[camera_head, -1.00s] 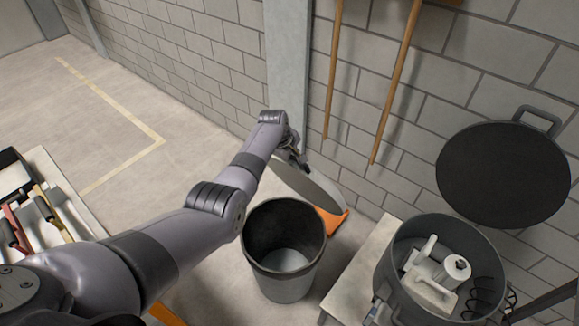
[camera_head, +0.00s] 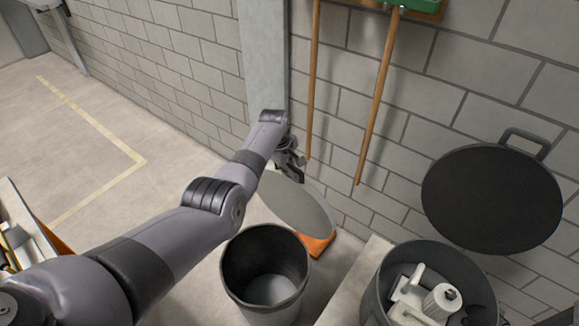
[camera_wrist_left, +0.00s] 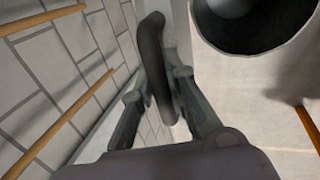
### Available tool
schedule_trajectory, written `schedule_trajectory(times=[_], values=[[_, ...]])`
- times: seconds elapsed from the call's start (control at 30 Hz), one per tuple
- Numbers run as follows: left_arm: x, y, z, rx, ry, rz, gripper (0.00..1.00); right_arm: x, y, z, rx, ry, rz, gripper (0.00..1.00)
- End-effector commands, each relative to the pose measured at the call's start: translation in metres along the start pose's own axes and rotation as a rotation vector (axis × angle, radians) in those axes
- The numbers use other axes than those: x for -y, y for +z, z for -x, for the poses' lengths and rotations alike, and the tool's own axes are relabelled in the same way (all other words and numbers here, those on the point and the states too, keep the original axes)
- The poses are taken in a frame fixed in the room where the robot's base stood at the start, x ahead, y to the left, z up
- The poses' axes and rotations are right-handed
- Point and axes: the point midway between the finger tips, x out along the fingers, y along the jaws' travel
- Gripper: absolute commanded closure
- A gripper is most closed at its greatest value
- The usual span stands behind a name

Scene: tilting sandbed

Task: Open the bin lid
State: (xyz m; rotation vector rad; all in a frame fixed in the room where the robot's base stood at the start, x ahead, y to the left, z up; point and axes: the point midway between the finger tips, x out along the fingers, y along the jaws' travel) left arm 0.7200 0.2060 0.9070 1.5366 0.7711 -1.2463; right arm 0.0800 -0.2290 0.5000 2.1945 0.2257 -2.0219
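The open bin (camera_head: 265,268) stands upright on the floor, its dark inside visible. Its round grey lid (camera_head: 302,208) is raised and tilted behind the opening, clear of the rim. My left gripper (camera_head: 294,160) is at the lid's upper edge. In the left wrist view its two fingers (camera_wrist_left: 160,92) are apart, one on each side of a dark curved bar (camera_wrist_left: 153,55) that looks like a handle. Whether they touch it is unclear. A dark round shape at the upper right (camera_wrist_left: 250,20) may be the bin. My right gripper is out of view.
A grey drum (camera_head: 440,260) holding white parts stands at the right, with a black round lid (camera_head: 490,198) raised behind it. Long wooden handles (camera_head: 378,110) hang on the block wall. An orange piece (camera_head: 317,244) lies below the bin lid.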

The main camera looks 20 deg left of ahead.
Motion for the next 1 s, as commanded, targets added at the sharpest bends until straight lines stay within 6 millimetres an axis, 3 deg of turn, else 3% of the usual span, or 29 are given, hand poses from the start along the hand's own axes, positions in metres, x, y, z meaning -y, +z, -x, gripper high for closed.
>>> schedule_trajectory(times=[0.33,0.73,1.0], values=[[-0.001,0.001,0.001,0.002,0.002,0.0,0.65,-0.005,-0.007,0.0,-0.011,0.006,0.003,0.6],[-0.002,0.0,0.004,0.001,0.003,0.0,0.65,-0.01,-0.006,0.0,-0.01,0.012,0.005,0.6],[-0.002,0.0,0.026,0.0,0.005,0.0,0.65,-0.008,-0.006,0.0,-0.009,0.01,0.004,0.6]])
